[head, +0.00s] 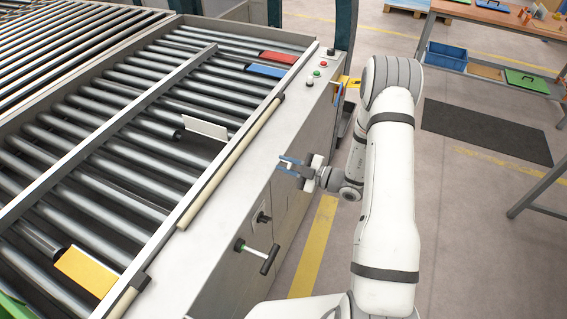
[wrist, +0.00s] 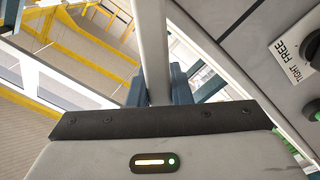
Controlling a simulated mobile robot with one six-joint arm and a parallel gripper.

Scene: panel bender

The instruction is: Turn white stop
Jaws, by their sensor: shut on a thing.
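The white stop (head: 205,128) is a pale flat plate lying tilted over the rollers, left of the machine's long front ledge. My gripper (head: 285,164) is beside the machine's front side, lower than the ledge and apart from the white plate. In the wrist view its blue fingers are shut on a pale grey bar (wrist: 152,45) that runs up out of the picture. What the bar belongs to cannot be told. A plate marked TIGHT and FREE (wrist: 293,55) is on the panel at right, with a black knob (wrist: 314,52) beside it.
Red (head: 278,57), blue (head: 266,71) and yellow (head: 88,271) plates lie on the rollers. A black T-handle (head: 268,260) sticks out of the machine's side, with a small black knob (head: 262,218) above it. Push buttons (head: 317,73) sit on the ledge.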

